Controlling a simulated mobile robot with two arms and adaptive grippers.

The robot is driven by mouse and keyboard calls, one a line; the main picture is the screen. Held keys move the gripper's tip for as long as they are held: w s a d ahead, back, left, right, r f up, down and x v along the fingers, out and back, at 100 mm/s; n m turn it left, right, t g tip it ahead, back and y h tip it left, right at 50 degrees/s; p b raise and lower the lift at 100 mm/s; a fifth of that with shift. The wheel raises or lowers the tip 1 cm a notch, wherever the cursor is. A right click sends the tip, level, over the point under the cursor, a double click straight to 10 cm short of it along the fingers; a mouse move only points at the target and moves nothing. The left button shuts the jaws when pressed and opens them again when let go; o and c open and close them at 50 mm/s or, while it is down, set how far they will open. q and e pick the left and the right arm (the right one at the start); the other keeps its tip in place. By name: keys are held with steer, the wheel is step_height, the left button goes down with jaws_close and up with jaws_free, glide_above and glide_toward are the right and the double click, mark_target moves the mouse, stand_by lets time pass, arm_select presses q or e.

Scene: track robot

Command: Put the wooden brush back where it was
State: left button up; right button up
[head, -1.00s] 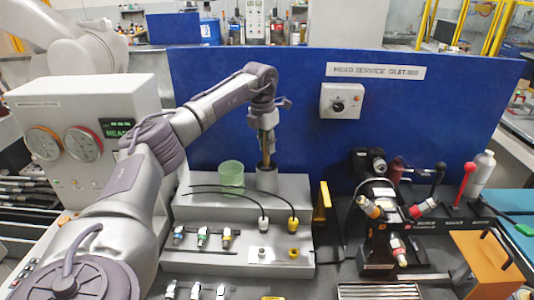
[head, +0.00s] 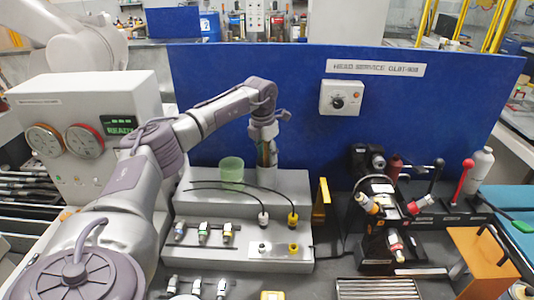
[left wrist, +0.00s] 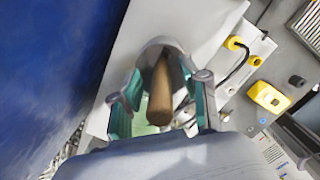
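The wooden brush (left wrist: 162,92) stands in the metal cup (head: 267,178) on the grey stepped stand, behind the cables. In the left wrist view its brown handle points up toward the camera, and its lower end is hidden inside the cup (left wrist: 165,42). My left gripper (head: 264,153) is above the cup, pointing down, with its fingers on both sides of the handle. In the left wrist view the teal finger pads (left wrist: 164,103) are apart, with gaps beside the handle. My right gripper is not in view.
A green translucent cup (head: 231,170) stands just left of the metal cup. Black cables (head: 238,190) arc in front of it. The blue panel (head: 230,100) rises close behind. A yellow plate (head: 323,203) and a black fixture (head: 375,215) stand to the right.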

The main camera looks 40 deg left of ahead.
arm_select(q)
steer(key=shift+r, duration=0.55)
step_height(320, 180, up, 11)
steer(key=s+b, duration=0.1)
steer(key=b, duration=0.2)
steer(key=shift+s+r+b, duration=0.15)
steer(key=shift+s+b, duration=0.05)
steer(key=shift+b, duration=0.1)
